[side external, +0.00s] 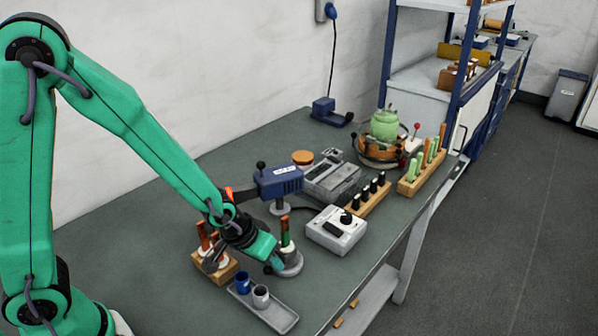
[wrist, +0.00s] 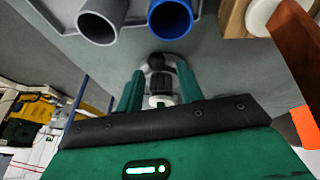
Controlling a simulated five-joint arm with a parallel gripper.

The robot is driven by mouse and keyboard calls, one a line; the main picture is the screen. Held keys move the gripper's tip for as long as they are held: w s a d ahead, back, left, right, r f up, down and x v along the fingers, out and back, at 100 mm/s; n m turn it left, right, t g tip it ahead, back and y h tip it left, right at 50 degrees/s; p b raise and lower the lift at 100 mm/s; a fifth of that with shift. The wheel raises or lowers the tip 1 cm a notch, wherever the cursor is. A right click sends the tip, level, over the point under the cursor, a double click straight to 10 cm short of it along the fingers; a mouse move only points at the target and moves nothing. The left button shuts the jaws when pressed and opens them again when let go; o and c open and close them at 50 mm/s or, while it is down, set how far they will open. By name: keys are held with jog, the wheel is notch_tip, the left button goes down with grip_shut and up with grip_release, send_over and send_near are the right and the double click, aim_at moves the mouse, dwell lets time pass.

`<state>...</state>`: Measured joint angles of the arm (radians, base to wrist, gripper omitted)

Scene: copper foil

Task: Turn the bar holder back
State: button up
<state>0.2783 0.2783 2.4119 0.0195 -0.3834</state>
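The bar holder has a round grey base (side external: 291,264) and stands on the bench. An upright bar (side external: 286,232), copper above and green lower down, rises at it. My gripper (side external: 274,260) is low at the left side of the holder and hides part of it. In the wrist view, my gripper's two green fingers (wrist: 160,92) are apart. The holder's pale base (wrist: 178,62), a black knob (wrist: 157,62) and a dark green piece (wrist: 152,82) show between and beyond them. I cannot tell whether the fingers touch the holder.
A tray (side external: 277,314) with a blue cup (side external: 243,282) and a grey cup (side external: 261,296) lies in front. A wooden block (side external: 226,272) with copper bars is at the left. A blue device (side external: 279,182) stands behind; a grey box with a knob (side external: 337,232) is at the right.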

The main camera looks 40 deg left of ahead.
jog(key=shift+w+d+f, duration=0.1)
jog(key=shift+w+f, duration=0.1)
jog(key=shift+f, duration=0.2)
grip_shut()
jog(key=shift+s, duration=0.1)
